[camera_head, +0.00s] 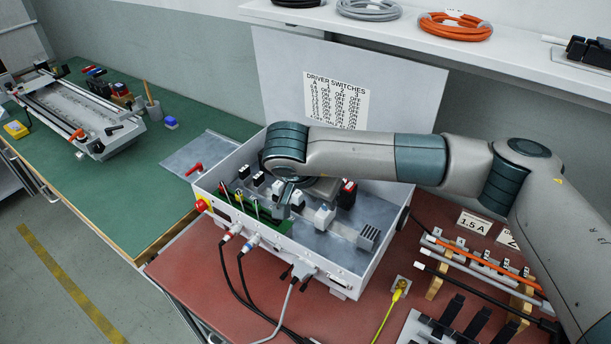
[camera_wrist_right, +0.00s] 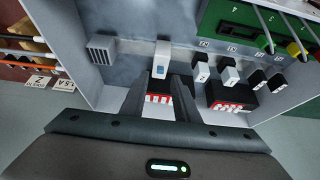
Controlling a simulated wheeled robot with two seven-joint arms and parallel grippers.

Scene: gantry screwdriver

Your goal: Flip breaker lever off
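The open white control box (camera_head: 350,276) sits on the red bench top with its lid raised behind it. My right arm reaches over it from the right, and the wrist hides part of the inside. In the head view the right gripper (camera_head: 287,193) is mostly hidden under the wrist. In the right wrist view my right gripper (camera_wrist_right: 160,88) is open, its two dark fingers apart. A white module with a blue lever-like part, likely the breaker (camera_wrist_right: 162,52), lies just beyond the fingertips; it also seems to show as a white block (camera_head: 325,216). Contact cannot be told. The left gripper is out of view.
A black unit with red-and-white marks (camera_wrist_right: 158,99) shows between the fingers. A grey slotted block (camera_wrist_right: 101,49), a green board (camera_wrist_right: 238,24) and black-and-white connectors (camera_wrist_right: 229,73) are nearby. Box walls surround the hand. Cables (camera_head: 246,285) leave the box front.

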